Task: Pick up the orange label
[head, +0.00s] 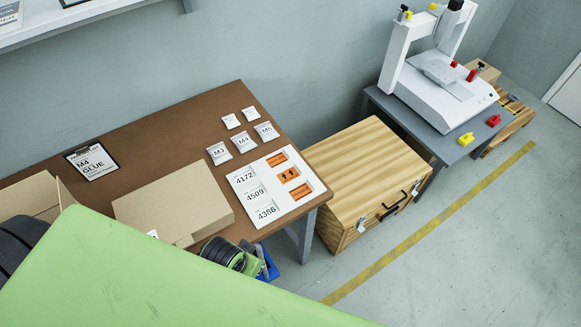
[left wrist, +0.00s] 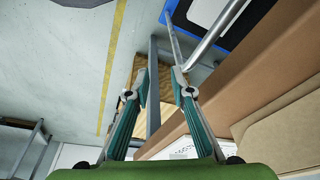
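Orange labels (head: 289,175) lie in the slots of a white board (head: 243,178) at the right end of the brown table. The board carries the numbers 4172, 4509 and 4386, and the middle label shows dark arrow marks. My left gripper (left wrist: 160,82) has its two fingers apart with nothing between them in the left wrist view. In the head view, part of my left arm shows at the table's front edge, below the board; its fingertips cannot be made out. My right gripper is in neither view.
A cardboard box (head: 172,205) sits left of the board. White cards M3 (head: 219,153), M4 and M5 lie behind it. A clipboard (head: 91,161) lies farther left. A wooden crate (head: 361,175) stands right of the table, before a grey bench with a white machine (head: 440,92).

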